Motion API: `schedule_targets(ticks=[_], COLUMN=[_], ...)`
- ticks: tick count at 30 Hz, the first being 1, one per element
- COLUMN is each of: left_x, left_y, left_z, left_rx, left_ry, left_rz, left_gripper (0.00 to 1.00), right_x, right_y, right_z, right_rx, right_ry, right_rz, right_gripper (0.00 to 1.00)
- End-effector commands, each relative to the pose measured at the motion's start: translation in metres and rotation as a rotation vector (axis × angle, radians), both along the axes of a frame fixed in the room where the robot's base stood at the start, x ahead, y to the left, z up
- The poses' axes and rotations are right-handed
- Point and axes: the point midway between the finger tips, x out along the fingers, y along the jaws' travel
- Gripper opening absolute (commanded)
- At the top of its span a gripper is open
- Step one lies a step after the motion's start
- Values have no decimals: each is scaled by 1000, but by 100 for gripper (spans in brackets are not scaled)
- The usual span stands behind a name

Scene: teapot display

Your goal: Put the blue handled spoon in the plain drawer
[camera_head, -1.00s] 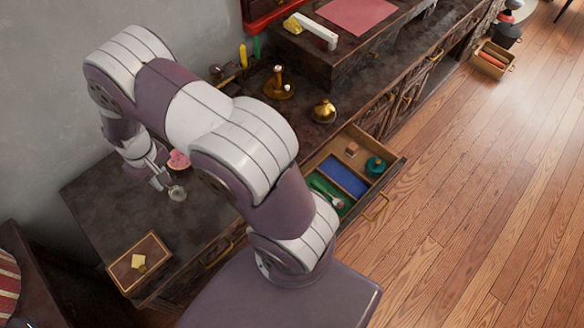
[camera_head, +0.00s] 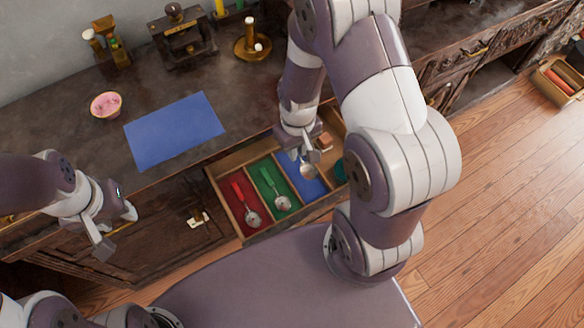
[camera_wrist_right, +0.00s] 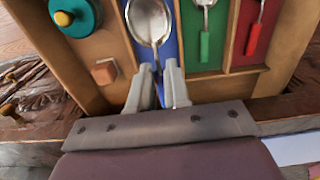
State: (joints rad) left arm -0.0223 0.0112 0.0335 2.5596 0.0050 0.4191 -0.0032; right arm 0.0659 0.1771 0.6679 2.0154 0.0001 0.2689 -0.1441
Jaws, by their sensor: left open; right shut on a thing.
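My right gripper (camera_head: 303,150) is shut on a metal spoon (camera_head: 308,171) above the open drawer (camera_head: 262,233), bowl pointing away from the gripper. The drawer's plain wooden section (camera_wrist_right: 120,58) is beside the blue one and holds a small wooden cube (camera_wrist_right: 104,73) and a teal round object (camera_wrist_right: 75,15). My left gripper (camera_head: 112,240) is open and empty, left of the drawer.
A red-handled spoon (camera_head: 245,201) lies in the red section and a green-handled spoon (camera_head: 275,190) in the green section. A blue mat (camera_head: 173,129) and a pink bowl (camera_head: 106,105) are on the counter. A brass candlestick (camera_head: 252,45) stands behind the drawer.

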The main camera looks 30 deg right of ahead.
Motion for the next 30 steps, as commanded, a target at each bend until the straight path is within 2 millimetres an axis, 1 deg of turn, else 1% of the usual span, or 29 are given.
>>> schedule_targets(ticks=[1,3,6,10,14,15,21,25,26,27,28,30], left_x=[0,0,0,0,0,0,0,0,0,0,0,0], left_y=[0,0,0,0,0,0,0,0,0,0,0,0], left_z=[-9,-12,-16,-21,-29,-29,-27,-29,-29,-28,-28,-28], left_rx=[0,0,0,0,0,0,0,0,0,0,0,0], left_ry=[0,0,0,0,0,0,0,0,0,0,0,0], left_rz=[0,0,0,-1,-1,-1,-1,-1,-1,-1,-1,-1], left_gripper=[42,42,42,42,42,42,42,42,42,42,42,42], right_x=[-3,-3,-3,-2,-3,-2,-2,-2,-2,-2,-2,-2], right_y=[0,-1,-1,-1,-1,-1,-1,-1,-1,-1,-1,-1], right_z=[-18,-33,-49,-64,-88,-91,-89,-94,-92,-92,-92,-92], right_rx=[0,0,1,1,1,1,1,1,1,1,1,1], right_ry=[8,8,6,5,5,5,3,4,3,3,3,3], right_rz=[0,0,0,0,0,0,0,0,0,0,0,0], right_gripper=[0,0,0,0,0,0,0,0,27,40,42,42])
